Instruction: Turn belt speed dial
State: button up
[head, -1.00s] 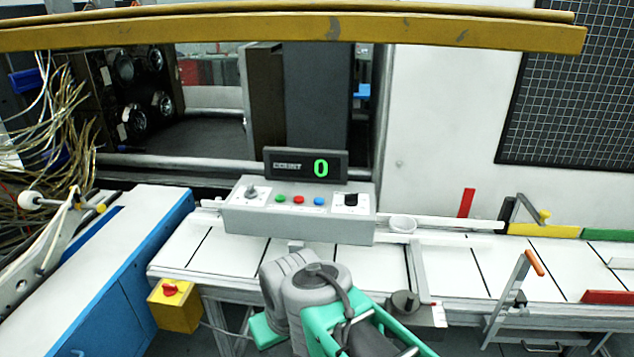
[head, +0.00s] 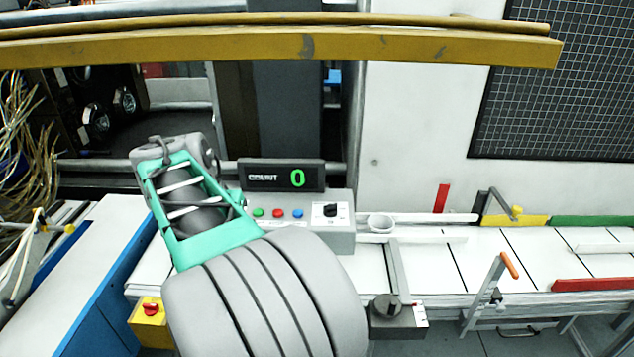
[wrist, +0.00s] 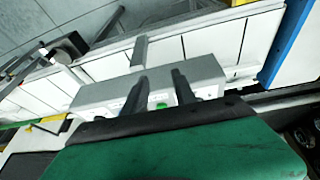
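A grey control box (head: 338,240) stands at the belt's rear edge. A black dial on a white plate (head: 330,210) is at its right end. A dark box with a round knob (head: 388,305) sits at the belt's front edge, with a small white label. I cannot tell from lettering which is the speed dial. My gripper (wrist: 159,76) is open and empty in the wrist view, its fingers in front of the control box (wrist: 205,70), with a green button showing between them. The head view hides my gripper behind my arm, which covers the box's left end.
A counter display (head: 280,176) reading 0 stands behind the box. A white cup (head: 381,223) is right of it. A yellow beam (head: 280,48) crosses above. A lever with an orange handle (head: 509,265) rises at the belt's front. A yellow box with a red button (head: 150,311) is at left.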

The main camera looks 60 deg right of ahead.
aim_at(330, 205)
jog(key=s+d+r+m, duration=0.1)
jog(key=d, duration=0.2)
jog(key=s+d+r+m+g+p, duration=0.1)
jog(key=d+r+m, duration=0.1)
jog(key=d, duration=0.1)
jog(key=s+d+r+m, duration=0.1)
jog(key=d+m, duration=0.1)
jog(key=d, duration=0.2)
jog(key=shift+s+r+g+p, duration=0.2)
jog(key=shift+s+g+p, duration=0.1)
jog(key=shift+s+p, duration=0.1)
jog(key=s+d+r+m+g+p, duration=0.1)
jog(key=s+d+m+g+p, duration=0.1)
jog(key=s+d+m, duration=0.55)
jog(key=shift+n, duration=0.65)
jog(key=x, duration=0.3)
jog(key=d+x, duration=0.1)
jog(key=x, duration=0.3)
jog(key=shift+w+d+r+b, duration=0.1)
jog(key=shift+r+b, duration=0.15)
jog(key=shift+b, duration=0.1)
jog(key=shift+d+f, duration=0.1)
jog(key=shift+f, duration=0.25)
grip_shut()
